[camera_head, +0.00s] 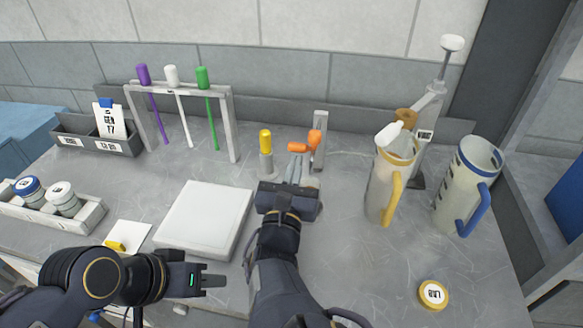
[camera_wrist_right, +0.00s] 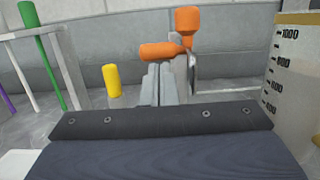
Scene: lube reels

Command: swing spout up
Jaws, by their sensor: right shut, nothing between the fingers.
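My right gripper (camera_head: 297,168) is shut and empty, its fingers pointing away over the bench. In the right wrist view its fingertips (camera_wrist_right: 156,84) are just below and in front of a horizontal orange grip (camera_wrist_right: 162,50); I cannot tell whether they touch. This grip (camera_head: 298,147) is beside an upright orange knob (camera_head: 314,138) near a grey post (camera_head: 321,124). The knob shows in the wrist view (camera_wrist_right: 187,20) too. I cannot tell for sure which part is the spout; the fingers hide the lower part. My left gripper (camera_head: 212,281) is low at the left, away from these parts.
A yellow-handled jug (camera_head: 378,190), a blue-handled jug (camera_head: 450,195) and a pump (camera_head: 430,105) stand at the right. A yellow-capped peg (camera_head: 265,148) stands left of the orange grip. A white slab (camera_head: 203,215) and a rack (camera_head: 228,130) are at the left.

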